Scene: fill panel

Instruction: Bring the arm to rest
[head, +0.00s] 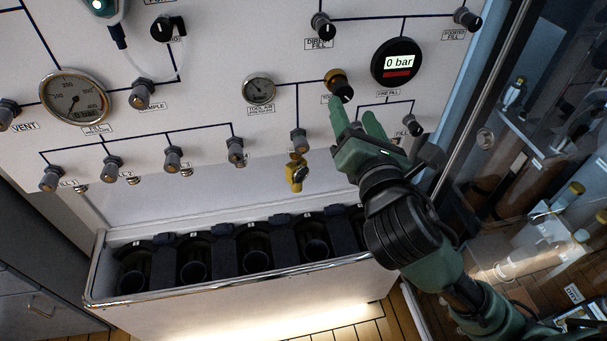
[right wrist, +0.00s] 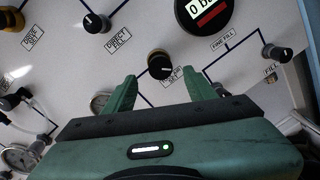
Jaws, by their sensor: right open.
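My right gripper (head: 354,122) is in front of the fill panel (head: 215,50), at the lower right of its gauges. Its two green fingers are apart and hold nothing. In the right wrist view the gripper (right wrist: 168,95) points at the panel, with a black knob on a brass collar (right wrist: 159,64) beyond and between the fingertips. The same knob (head: 340,85) shows in the head view just above the fingertips. I cannot tell whether a finger touches it. My left gripper is not in view.
A digital gauge (head: 397,62) reads 0 bar. A yellow-handled valve (head: 296,172) hangs left of my right arm. Below the panel a metal-rimmed trough (head: 91,270) holds several dark cylinder wells. A glass door or window (head: 500,110) stands at the right.

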